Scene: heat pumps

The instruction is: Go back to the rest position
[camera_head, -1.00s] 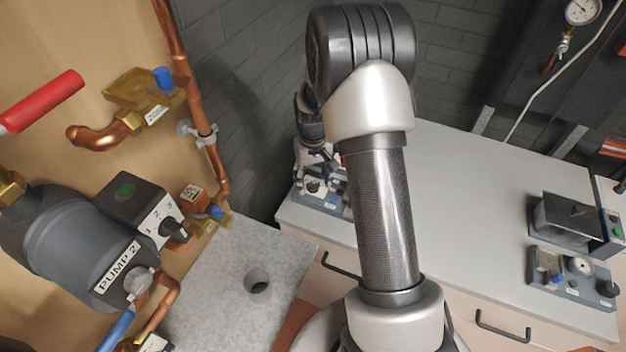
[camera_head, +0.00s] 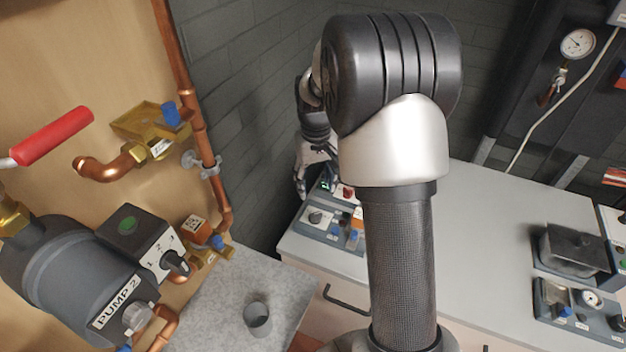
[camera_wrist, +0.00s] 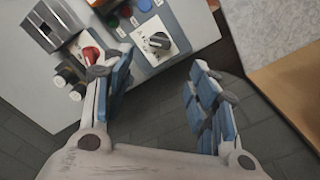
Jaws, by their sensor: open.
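My gripper (camera_wrist: 160,95) is open in the wrist view, with its two blue-padded fingers apart and nothing between them. Past the fingertips, a control panel with a black rotary knob (camera_wrist: 155,42) and a red knob (camera_wrist: 92,55) shows at the upper left. In the head view my gripper (camera_head: 308,178) is small and partly hidden behind my large arm link. It hangs just left of and above a grey control panel (camera_head: 325,222) on the bench. I cannot tell from the head view whether it touches the panel.
A wooden board at left carries copper pipes (camera_head: 205,150), a red-handled valve (camera_head: 55,135) and PUMP 2 (camera_head: 75,265). A grey bench (camera_head: 480,240) at right holds a second device (camera_head: 575,250). A small cup (camera_head: 257,318) sits on a grey slab. Dark floor is below my gripper.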

